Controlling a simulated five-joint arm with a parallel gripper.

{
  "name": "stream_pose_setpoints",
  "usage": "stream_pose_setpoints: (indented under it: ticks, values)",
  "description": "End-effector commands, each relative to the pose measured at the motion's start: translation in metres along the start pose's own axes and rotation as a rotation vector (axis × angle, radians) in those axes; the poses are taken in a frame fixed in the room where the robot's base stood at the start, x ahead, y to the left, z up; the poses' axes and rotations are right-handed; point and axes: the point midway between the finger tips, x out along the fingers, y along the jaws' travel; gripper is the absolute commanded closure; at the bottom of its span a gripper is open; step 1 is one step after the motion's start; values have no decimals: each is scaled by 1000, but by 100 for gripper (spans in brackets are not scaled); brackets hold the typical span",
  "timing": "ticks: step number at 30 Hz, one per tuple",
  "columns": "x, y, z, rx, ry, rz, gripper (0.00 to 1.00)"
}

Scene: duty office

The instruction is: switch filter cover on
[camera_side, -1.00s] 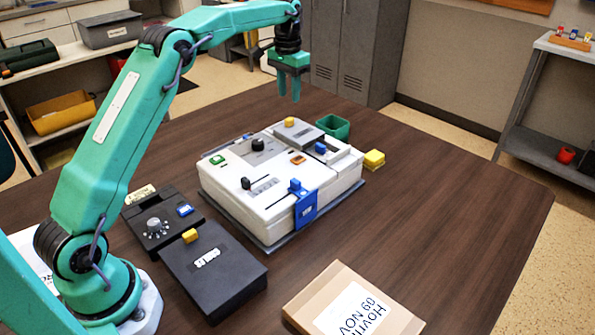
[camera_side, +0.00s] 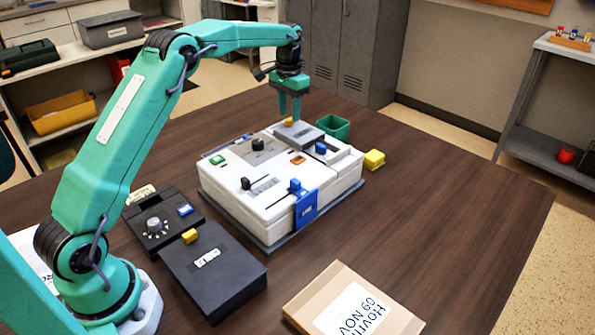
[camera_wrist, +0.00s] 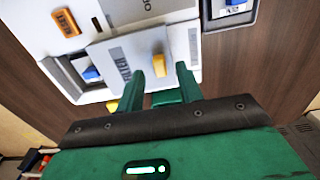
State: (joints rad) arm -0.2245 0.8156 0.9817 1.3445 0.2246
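The filter cover (camera_side: 300,134) is a grey plate with a yellow knob (camera_side: 290,121), at the far corner of the white panel box. In the wrist view, the cover (camera_wrist: 118,50) bears a partly readable label, and its yellow knob (camera_wrist: 158,65) shows beyond the gap between my fingers. A blue switch (camera_side: 320,148) is beside the cover; it also shows in the wrist view (camera_wrist: 91,74). My gripper (camera_side: 290,115) is open and empty, pointing down just above the knob. Whether a finger touches the knob I cannot tell.
The white panel box (camera_side: 225,184) also carries a black dial (camera_side: 258,144), a slider and a blue bracket (camera_side: 306,208). Black boxes (camera_side: 213,277) and a parcel (camera_side: 350,300) are nearer. The table's right side is clear.

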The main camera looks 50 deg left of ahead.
Motion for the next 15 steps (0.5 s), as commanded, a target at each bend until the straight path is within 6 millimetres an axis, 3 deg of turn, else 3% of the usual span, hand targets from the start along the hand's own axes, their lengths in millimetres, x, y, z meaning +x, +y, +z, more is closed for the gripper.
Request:
stream_pose_setpoints:
  ticks: [6,15]
  values:
    - [16,0,0,0,0,0,64]
    - [19,0,0,0,0,0,64]
